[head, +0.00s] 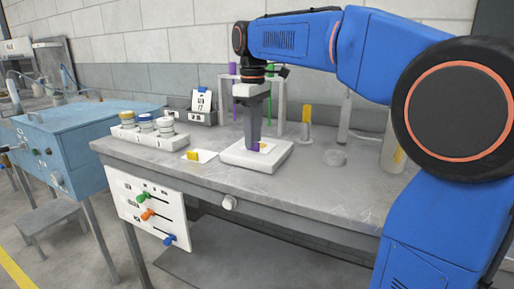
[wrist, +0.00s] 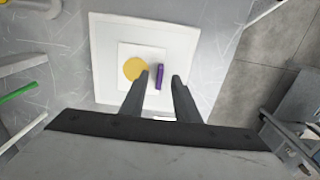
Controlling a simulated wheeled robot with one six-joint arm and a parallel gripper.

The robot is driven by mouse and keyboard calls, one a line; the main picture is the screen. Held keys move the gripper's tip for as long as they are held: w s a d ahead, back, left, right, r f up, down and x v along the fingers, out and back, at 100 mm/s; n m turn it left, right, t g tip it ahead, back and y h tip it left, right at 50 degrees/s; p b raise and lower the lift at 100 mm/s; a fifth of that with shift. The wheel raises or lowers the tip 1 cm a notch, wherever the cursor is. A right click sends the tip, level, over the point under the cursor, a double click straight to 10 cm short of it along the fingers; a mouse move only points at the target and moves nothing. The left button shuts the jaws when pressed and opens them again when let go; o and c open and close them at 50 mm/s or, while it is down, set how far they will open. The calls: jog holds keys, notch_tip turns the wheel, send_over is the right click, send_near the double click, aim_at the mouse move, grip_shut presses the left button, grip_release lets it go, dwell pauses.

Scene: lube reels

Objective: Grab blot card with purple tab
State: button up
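The blot card (wrist: 127,51) is a white square with a round yellow blot (wrist: 135,69) and an upright purple tab (wrist: 159,77). It lies on a white square tray (wrist: 105,30) on the bench. In the head view the purple tab (head: 255,148) shows low beside my fingers, and the tray (head: 272,164) is under my gripper (head: 253,147). In the wrist view my gripper (wrist: 161,74) is open, with one finger on each side of the purple tab and a gap to each. The fingers point down at the card; part of it is hidden.
Another card (head: 207,156) with a yellow tab lies left of the tray. A card with a blue tab (head: 202,90) stands in a holder behind. Several jars (head: 145,123) sit in a white rack at left. A tube rack (head: 280,105) and glassware (head: 305,130) stand close behind.

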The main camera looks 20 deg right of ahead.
jog(key=shift+f, duration=0.75)
jog(key=shift+c, duration=0.6)
grip_shut()
